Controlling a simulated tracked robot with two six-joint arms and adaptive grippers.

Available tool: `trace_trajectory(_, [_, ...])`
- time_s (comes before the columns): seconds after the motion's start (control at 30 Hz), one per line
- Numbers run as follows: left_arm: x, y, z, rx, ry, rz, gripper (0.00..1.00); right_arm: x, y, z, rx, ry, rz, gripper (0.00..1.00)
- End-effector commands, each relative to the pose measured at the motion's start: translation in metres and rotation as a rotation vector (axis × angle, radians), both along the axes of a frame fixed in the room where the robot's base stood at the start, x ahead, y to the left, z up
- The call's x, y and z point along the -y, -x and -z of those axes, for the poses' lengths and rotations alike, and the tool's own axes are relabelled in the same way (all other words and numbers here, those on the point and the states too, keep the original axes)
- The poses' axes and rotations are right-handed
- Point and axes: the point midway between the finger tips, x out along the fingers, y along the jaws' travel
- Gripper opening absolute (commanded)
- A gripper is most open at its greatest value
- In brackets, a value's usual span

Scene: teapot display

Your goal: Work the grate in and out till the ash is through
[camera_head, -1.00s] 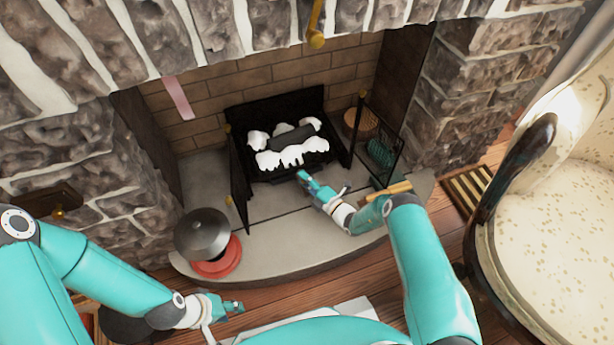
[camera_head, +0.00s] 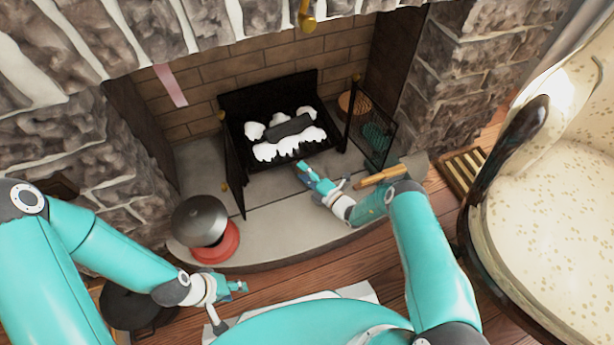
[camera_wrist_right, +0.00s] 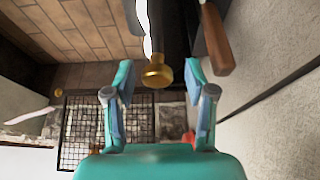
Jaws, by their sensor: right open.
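The black grate (camera_head: 250,97) sits in the fireplace. White ash (camera_head: 280,151) lies in it around a dark log (camera_head: 289,127). My right gripper (camera_head: 303,170) is just in front of the grate's front edge. In the right wrist view its two fingers (camera_wrist_right: 160,98) are spread, with a brass knob (camera_wrist_right: 157,73) on a dark part showing between them; neither finger visibly touches it. The head view hides this knob. My left gripper (camera_head: 238,287) is empty, low over the floor in front of the hearth; its finger gap is too small to make out.
Black hinged screens (camera_head: 232,165) flank the grate; the mesh one (camera_head: 372,125) stands at right. A wooden handle (camera_head: 380,178) lies close to my right forearm. A grey lidded pot (camera_head: 200,220) with a red base (camera_head: 218,248) stands on the left hearth. An armchair (camera_head: 560,190) bounds the right.

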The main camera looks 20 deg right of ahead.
Motion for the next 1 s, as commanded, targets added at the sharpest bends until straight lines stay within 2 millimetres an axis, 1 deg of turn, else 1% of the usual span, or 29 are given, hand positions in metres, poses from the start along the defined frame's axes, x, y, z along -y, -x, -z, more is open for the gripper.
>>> trace_trajectory(0.13, [0.0, 0.0, 0.0, 0.0, 0.0, 0.0, 0.4, 0.006, 0.008, 0.0, -0.001, 0.0, 0.002, 0.55])
trace_trajectory(0.23, [0.0, 0.0, 0.0, 0.0, 0.0, 0.0, 0.4, 0.013, 0.02, 0.0, -0.003, -0.002, 0.003, 0.55])
trace_trajectory(0.5, [0.0, 0.0, 0.0, 0.0, 0.0, 0.0, 0.4, 0.039, 0.068, 0.001, -0.005, -0.003, 0.003, 0.55])
trace_trajectory(0.7, [0.0, 0.0, 0.0, 0.0, 0.0, 0.0, 0.4, 0.053, 0.095, 0.002, -0.004, 0.0, 0.001, 0.55])
trace_trajectory(0.83, [0.0, 0.0, 0.0, 0.0, 0.0, 0.0, 0.4, 0.057, 0.103, 0.002, -0.002, -0.001, -0.001, 0.55])
trace_trajectory(1.0, [0.0, 0.0, 0.0, 0.0, 0.0, 0.0, 0.4, 0.058, 0.106, 0.001, -0.001, 0.0, -0.001, 0.55])
